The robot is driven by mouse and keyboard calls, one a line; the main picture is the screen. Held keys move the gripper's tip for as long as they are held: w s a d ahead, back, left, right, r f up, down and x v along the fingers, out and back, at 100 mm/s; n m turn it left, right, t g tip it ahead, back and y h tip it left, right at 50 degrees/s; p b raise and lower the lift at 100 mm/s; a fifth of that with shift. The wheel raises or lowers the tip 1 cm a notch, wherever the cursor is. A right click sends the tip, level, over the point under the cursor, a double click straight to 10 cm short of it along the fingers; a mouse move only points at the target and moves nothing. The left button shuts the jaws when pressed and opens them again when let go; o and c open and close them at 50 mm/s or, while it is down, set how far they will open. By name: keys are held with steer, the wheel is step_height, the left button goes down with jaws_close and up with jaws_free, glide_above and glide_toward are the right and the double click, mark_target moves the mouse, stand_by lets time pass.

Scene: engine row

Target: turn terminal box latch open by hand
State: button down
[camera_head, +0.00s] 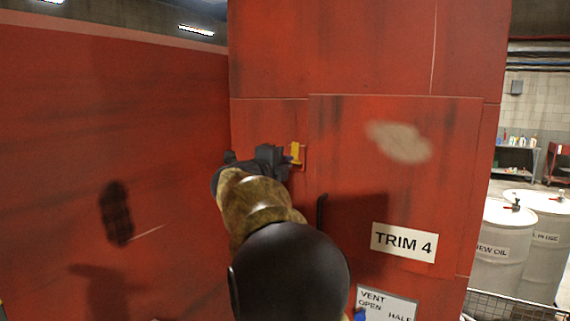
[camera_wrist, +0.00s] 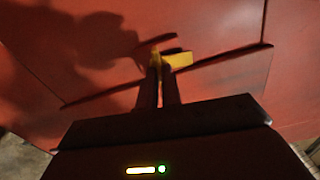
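A small yellow latch (camera_head: 295,152) sits at the upper left edge of the red box door (camera_head: 340,150) labelled TRIM 4. In the wrist view the yellow latch (camera_wrist: 178,59) shows just beyond my fingertips, partly hidden by them. My gripper (camera_head: 285,158) is at the latch from the left, with its two dark fingers (camera_wrist: 161,72) close together and a narrow gap between them. I cannot tell whether they grip the latch or only touch it.
A black handle (camera_head: 321,212) stands on the door below the latch. A VENT sign (camera_head: 386,303) is below the TRIM 4 label (camera_head: 404,242). A red wall (camera_head: 110,130) closes the left side. White oil drums (camera_head: 502,240) stand at the right behind a mesh rail (camera_head: 515,306).

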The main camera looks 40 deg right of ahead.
steer(key=shift+n+p, duration=0.5)
steer(key=shift+n, duration=0.2)
steer(key=c, duration=1.6)
jaws_free()
steer(key=b+v, duration=0.7)
steer(key=v, duration=1)
steer(key=shift+a+b, duration=0.2)
steer(key=shift+b, duration=0.2)
